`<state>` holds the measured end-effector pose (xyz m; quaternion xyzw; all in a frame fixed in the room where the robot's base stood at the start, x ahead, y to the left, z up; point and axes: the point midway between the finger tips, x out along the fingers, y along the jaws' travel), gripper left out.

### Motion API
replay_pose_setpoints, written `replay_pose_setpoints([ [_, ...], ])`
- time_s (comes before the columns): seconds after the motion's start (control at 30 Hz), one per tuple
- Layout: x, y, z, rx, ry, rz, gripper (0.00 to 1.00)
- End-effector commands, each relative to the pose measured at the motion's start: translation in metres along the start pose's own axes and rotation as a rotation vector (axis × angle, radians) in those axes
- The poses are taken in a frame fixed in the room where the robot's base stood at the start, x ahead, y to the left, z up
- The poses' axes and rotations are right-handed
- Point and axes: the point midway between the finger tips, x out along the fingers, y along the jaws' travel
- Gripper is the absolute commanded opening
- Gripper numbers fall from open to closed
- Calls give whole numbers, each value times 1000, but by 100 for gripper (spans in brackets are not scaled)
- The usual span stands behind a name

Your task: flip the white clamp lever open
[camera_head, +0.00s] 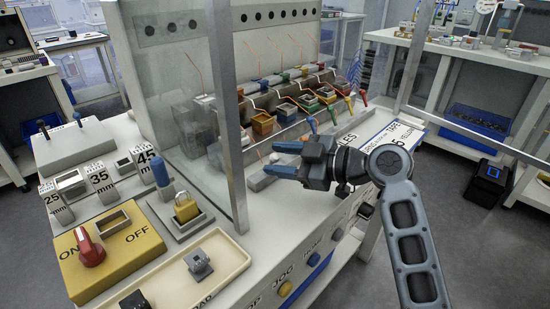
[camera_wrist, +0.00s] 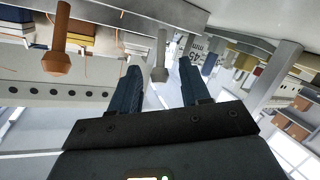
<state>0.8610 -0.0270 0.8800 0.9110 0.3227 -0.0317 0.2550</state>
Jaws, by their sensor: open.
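My gripper (camera_head: 272,158) is open, its two blue fingers pointing left at the front of the clamp row. In the head view a small pale knob (camera_head: 273,157) shows between the fingertips, apparently the same lever. I cannot tell whether the fingers touch it. Its base is hidden behind the gripper and the glass panel.
An orange lever (camera_wrist: 60,45) stands beside the white one in the wrist view. A metal post (camera_head: 229,120) and glass panel stand left of my gripper. Colored bins (camera_head: 263,123) lie behind.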

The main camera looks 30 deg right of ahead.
Motion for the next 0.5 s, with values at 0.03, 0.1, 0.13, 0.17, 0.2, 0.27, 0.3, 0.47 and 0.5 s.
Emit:
replay_pose_setpoints([
  [0.03, -10, 0, 1, 0, -2, 4, 46],
  [0.1, -22, 1, 1, 1, -1, 3, 46],
  [0.13, -27, 0, 0, 0, 0, 4, 46],
  [0.17, -32, 0, 1, 0, -1, 3, 46],
  [0.2, -38, 0, 1, 0, -2, 3, 46],
  [0.27, -46, 0, 1, 1, -1, 4, 46],
  [0.3, -50, 0, 1, 1, 0, 2, 46],
  [0.47, -61, 0, 0, 0, 0, 1, 46],
  [0.5, -62, 0, 0, 0, 0, 1, 46],
])
